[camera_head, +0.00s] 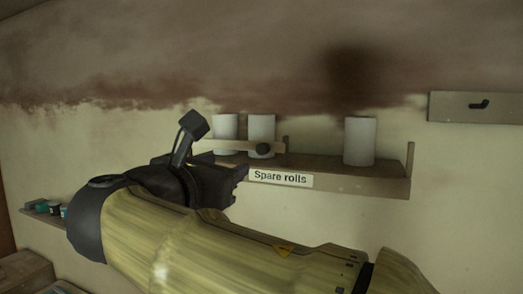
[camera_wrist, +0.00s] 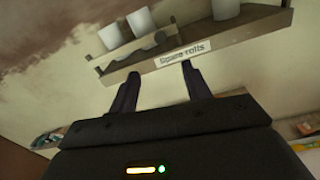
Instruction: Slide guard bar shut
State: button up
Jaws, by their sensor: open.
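The guard bar (camera_head: 231,146) is a thin wooden strip with a dark round knob (camera_head: 263,150). It lies across the front of the left part of the shelf (camera_head: 340,174), and the right part of the shelf front is uncovered. The bar also shows at an angle in the wrist view (camera_wrist: 118,52), with its knob (camera_wrist: 160,38). My gripper (camera_head: 240,182) is in front of and below the shelf's left part. In the wrist view its two fingers (camera_wrist: 160,82) are spread, with nothing between them, below the shelf edge and apart from the bar.
Two white rolls (camera_head: 261,133) stand behind the bar, and another roll (camera_head: 360,140) stands on the right. A label (camera_head: 281,178) reading "Spare rolls" is on the shelf front. A board with a dark hook (camera_head: 480,104) is on the right wall. Small items (camera_head: 48,208) sit on a lower left shelf.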

aim_at(261, 149)
jog(key=p+x, duration=0.8)
jog(key=x, duration=0.8)
jog(key=shift+w, duration=0.2)
jog(key=shift+w+d+f, duration=0.1)
jog(key=shift+w+d, duration=0.1)
jog(key=shift+w, duration=0.3)
jog(key=shift+c, duration=0.2)
grip_shut()
